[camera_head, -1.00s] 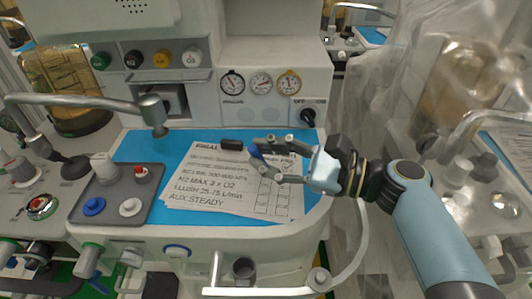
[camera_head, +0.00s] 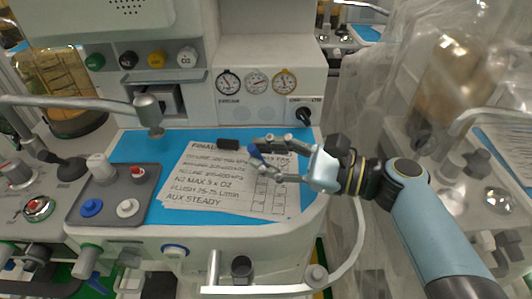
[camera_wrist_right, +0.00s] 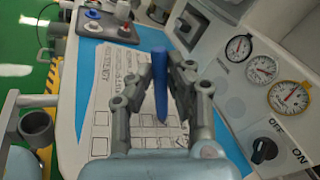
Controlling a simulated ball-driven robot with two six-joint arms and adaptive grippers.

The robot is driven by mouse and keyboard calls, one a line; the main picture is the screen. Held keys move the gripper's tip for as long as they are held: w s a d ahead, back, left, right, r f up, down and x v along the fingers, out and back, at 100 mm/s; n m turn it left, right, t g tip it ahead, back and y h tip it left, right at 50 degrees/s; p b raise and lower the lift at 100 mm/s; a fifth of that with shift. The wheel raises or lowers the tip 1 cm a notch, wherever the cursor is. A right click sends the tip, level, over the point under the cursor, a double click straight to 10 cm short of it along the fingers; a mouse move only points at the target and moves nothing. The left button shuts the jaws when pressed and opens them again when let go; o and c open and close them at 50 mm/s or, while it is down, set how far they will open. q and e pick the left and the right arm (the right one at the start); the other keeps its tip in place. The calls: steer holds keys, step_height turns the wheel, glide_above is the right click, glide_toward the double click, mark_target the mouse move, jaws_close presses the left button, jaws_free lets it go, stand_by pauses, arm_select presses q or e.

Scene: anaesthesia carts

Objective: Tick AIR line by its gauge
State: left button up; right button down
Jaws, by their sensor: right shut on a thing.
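The checklist paper (camera_head: 205,180) lies on the blue mat on the cart top, with printed lines and a column of boxes at its right side. My right gripper (camera_head: 258,157) is above the upper right of the sheet. It is shut on a blue pen (camera_wrist_right: 160,85), which also shows in the head view (camera_head: 254,152). In the wrist view the pen stands out over the sheet; whether its tip touches paper I cannot tell. Three round gauges (camera_head: 256,82) are on the panel behind; the right one has a yellow rim (camera_wrist_right: 289,97). My left gripper is not in view.
A black on/off knob (camera_head: 303,116) sits right of and below the gauges. A grey tray (camera_head: 150,190) with blue, white and red knobs is left of the sheet. A metal arm (camera_head: 75,101) reaches in at left.

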step_height(320, 180, up, 7)
steer(key=p, duration=0.6)
steer(key=shift+p, duration=0.35)
